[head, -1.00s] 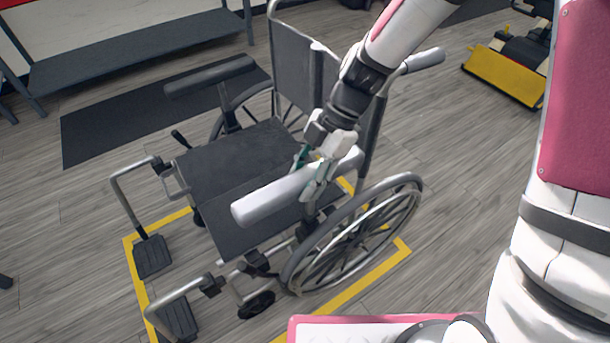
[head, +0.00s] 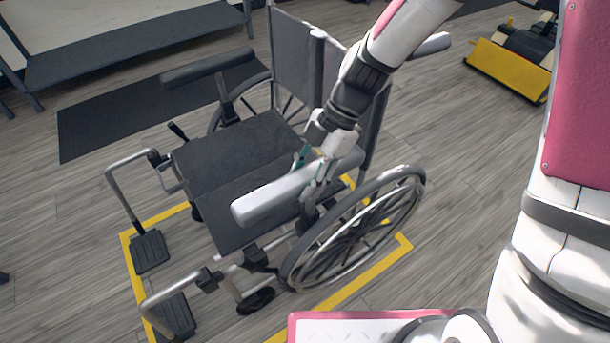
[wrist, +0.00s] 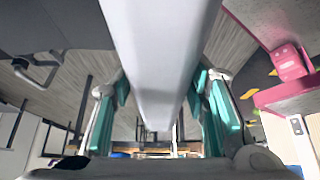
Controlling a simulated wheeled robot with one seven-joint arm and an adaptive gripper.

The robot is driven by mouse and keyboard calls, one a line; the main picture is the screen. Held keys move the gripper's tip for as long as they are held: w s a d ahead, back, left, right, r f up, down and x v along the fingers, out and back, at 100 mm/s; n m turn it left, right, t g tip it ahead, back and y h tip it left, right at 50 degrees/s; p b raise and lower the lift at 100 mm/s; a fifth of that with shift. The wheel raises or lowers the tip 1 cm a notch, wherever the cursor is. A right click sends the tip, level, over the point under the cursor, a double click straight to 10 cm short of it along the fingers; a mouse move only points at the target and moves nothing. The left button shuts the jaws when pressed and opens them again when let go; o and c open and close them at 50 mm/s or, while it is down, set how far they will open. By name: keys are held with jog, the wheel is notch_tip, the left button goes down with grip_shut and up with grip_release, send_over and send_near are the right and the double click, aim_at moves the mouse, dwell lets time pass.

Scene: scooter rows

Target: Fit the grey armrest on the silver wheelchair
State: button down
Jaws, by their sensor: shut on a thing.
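The silver wheelchair (head: 240,150) stands on the floor with a dark seat and back. The light grey armrest (head: 278,193) lies lengthwise above the near side of its seat, beside the near wheel (head: 360,238). My gripper (head: 318,172) is shut on the armrest near its middle. In the wrist view the armrest (wrist: 160,60) runs between the teal finger pads of my gripper (wrist: 165,105). A dark post shows below the armrest, but I cannot tell whether it is seated in a socket. The far side has a dark armrest (head: 207,67).
A yellow line (head: 345,293) on the floor frames the wheelchair. Footrests (head: 150,250) stick out at its front. A dark bench (head: 140,45) stands at the back left, and a yellow-fronted machine (head: 505,68) at the back right. Open floor lies to the left.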

jog(key=c, duration=0.8)
grip_release()
jog(key=shift+c, duration=0.2)
jog(key=shift+r, duration=0.1)
jog(key=v, duration=1.2)
